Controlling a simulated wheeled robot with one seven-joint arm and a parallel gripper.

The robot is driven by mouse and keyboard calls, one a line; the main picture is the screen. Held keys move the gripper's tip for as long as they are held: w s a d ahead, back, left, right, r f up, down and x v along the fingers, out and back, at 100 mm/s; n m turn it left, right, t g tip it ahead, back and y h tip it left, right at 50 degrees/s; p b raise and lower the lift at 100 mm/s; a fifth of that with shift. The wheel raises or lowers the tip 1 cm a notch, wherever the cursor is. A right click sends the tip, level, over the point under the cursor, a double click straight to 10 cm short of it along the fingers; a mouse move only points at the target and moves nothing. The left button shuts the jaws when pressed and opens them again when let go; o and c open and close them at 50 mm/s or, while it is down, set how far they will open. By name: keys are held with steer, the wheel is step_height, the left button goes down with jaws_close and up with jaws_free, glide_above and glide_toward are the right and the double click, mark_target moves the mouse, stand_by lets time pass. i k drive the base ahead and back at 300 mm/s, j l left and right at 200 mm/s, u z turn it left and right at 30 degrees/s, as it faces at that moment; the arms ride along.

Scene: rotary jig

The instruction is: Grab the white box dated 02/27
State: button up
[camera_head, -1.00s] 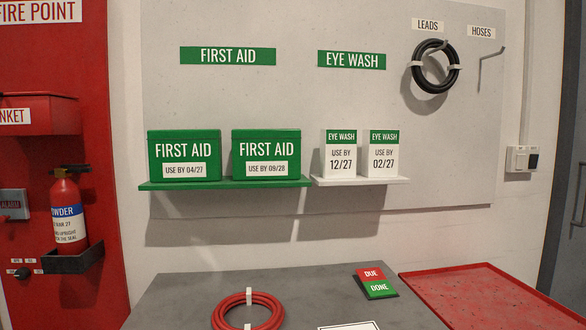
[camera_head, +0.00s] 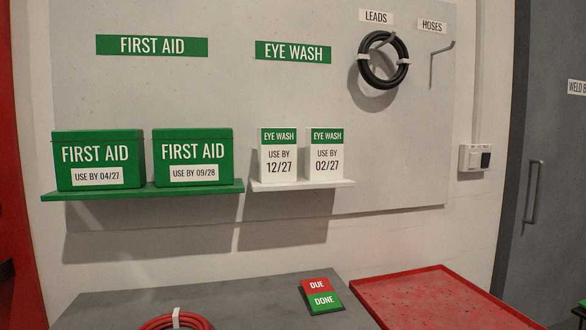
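The white eye wash box dated 02/27 (camera_head: 324,163) stands upright on a small white shelf (camera_head: 301,186) under the green EYE WASH sign (camera_head: 293,52). It has a green top band. A matching white box dated 12/27 (camera_head: 281,164) stands close on its left, with a narrow gap between them. My gripper is not in view.
Two green first aid boxes, dated 04/27 (camera_head: 98,168) and 09/28 (camera_head: 193,163), stand on a green shelf (camera_head: 140,191) to the left. Below are a grey table (camera_head: 235,300) with a DUE/DONE block (camera_head: 321,296) and red hose, and a red tray (camera_head: 430,297). A black coil (camera_head: 365,72) hangs upper right.

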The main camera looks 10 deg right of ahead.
mark_target(324, 146)
steer(key=i+l, duration=0.15)
steer(key=l, duration=0.25)
steer(key=i+l+z, duration=0.1)
steer(key=l, duration=0.3)
steer(key=i+l, duration=0.2)
steer(key=l, duration=0.2)
steer(key=i+l+z, duration=0.1)
steer(key=l, duration=0.3)
steer(key=i+l, duration=0.25)
steer(key=l, duration=0.15)
steer(key=i+l+z, duration=0.1)
steer(key=l, duration=0.3)
steer(key=i, duration=0.05)
